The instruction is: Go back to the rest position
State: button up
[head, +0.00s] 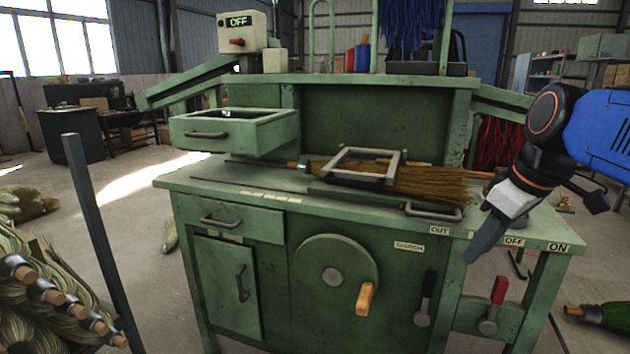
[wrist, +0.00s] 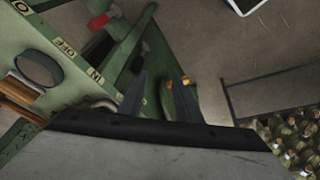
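My gripper (head: 472,256) hangs at the right of the head view, pointing down and left in front of the workbench's right end. In the wrist view its two dark fingers (wrist: 162,82) stand apart with nothing held between them. The green workbench (head: 262,188) fills the middle of the head view. A broom (head: 428,183) with straw bristles lies on its top, partly under a metal frame (head: 336,166).
Front controls include a wheel with an orange handle (head: 364,299), a black lever (head: 425,298) and a red-handled lever (head: 498,291). An upper drawer (head: 238,132) stands open. Straw bundles (head: 60,300) and a grey post (head: 100,235) are at the left.

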jog(key=s+f+m, duration=0.3)
jog(key=s+f, duration=0.2)
jog(key=f, duration=0.4)
jog(key=s+a+f+m+t+h, duration=0.1)
jog(key=s+f+m, duration=0.2)
jog(key=s+f, duration=0.3)
notch_tip(320, 180, down, 3)
jog(key=shift+a+r, duration=0.15)
jog(key=shift+a, duration=0.15)
jog(key=shift+s, duration=0.1)
dwell(0.5)
